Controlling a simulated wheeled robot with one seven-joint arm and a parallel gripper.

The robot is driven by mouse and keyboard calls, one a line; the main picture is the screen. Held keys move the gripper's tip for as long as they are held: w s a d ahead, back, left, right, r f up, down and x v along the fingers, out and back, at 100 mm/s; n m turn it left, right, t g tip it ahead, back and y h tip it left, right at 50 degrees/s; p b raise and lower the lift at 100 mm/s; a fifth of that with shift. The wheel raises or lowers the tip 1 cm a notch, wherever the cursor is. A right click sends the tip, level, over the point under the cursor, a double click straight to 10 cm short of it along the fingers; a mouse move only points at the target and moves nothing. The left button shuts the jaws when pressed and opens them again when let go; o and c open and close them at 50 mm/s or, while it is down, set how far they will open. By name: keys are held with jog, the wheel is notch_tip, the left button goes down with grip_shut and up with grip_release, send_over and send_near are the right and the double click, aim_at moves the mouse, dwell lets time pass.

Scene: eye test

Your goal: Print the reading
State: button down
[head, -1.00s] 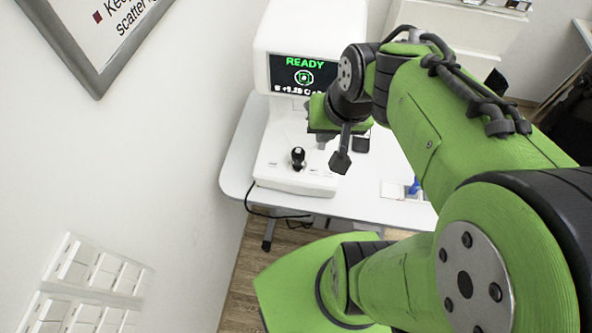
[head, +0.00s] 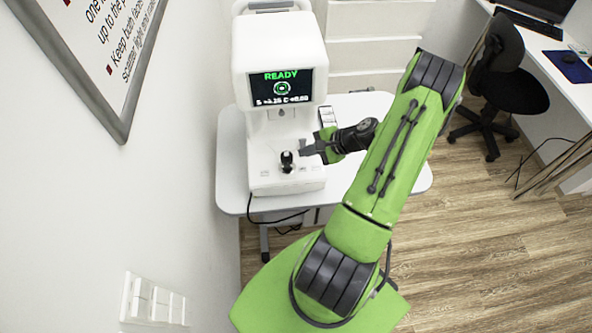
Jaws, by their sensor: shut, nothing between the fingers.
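The eye-test machine (head: 279,62) is white and stands on a small white table (head: 231,165). Its screen (head: 281,87) shows "READY" in green, a round target mark and a line of small figures. On its base are a black joystick (head: 287,162) and small marks or buttons too small to read. My gripper (head: 305,150) is shut and empty. It points left, just right of the joystick and over or beside the base's right part; I cannot tell whether it touches. No printed paper is visible.
A light drawer cabinet (head: 372,52) stands behind the table. A black chair (head: 505,75) and a white desk (head: 577,78) are at the right. A wall with a framed sign (head: 92,45) bounds the left. Wood floor (head: 480,240) is open at the right.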

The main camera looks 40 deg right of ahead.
aim_at(303, 169)
jog(key=shift+d, duration=0.15)
jog(key=shift+f, duration=0.1)
jog(key=f+b, duration=0.2)
jog(key=f, duration=0.1)
jog(key=f+b, duration=0.2)
jog(key=w+f+b, duration=0.1)
jog(key=f+b, duration=0.1)
jog(key=f, duration=0.1)
jog(key=shift+d+f+b, duration=0.3)
jog(key=shift+f+b, duration=0.05)
jog(key=shift+b, duration=0.05)
dwell(1.5)
jog(key=shift+f+b, duration=0.35)
jog(key=shift+b, duration=0.05)
